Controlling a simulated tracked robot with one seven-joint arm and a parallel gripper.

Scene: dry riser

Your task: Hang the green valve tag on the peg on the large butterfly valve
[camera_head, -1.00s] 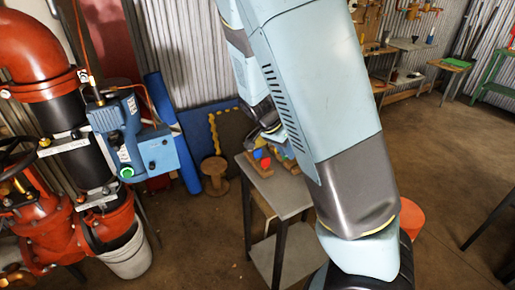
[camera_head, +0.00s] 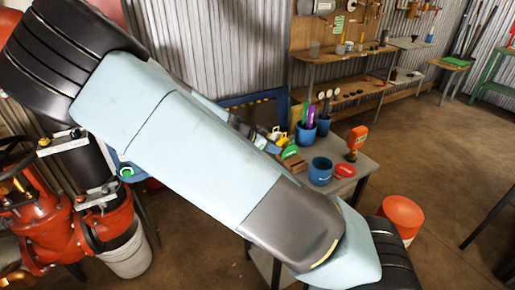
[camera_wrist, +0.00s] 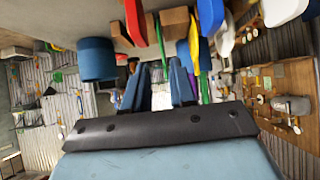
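A green tag-like piece (camera_head: 290,152) with a pale mark stands by a wooden block on the grey table, beside my arm. Green also shows in the wrist view (camera_wrist: 205,88), just right of my gripper's right finger; I cannot tell whether it is the same piece. In the head view my arm hides most of the gripper. Red valve bodies and pipework (camera_head: 40,225) stand at the left; I cannot make out the large butterfly valve's peg.
On the table (camera_head: 352,180) are a blue cup (camera_head: 321,171), a red disc-like piece (camera_head: 345,170), an orange tool (camera_head: 357,141) and a blue holder with coloured handles (camera_head: 305,133). An orange bucket (camera_head: 402,217) stands beside it. Open floor lies to the right.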

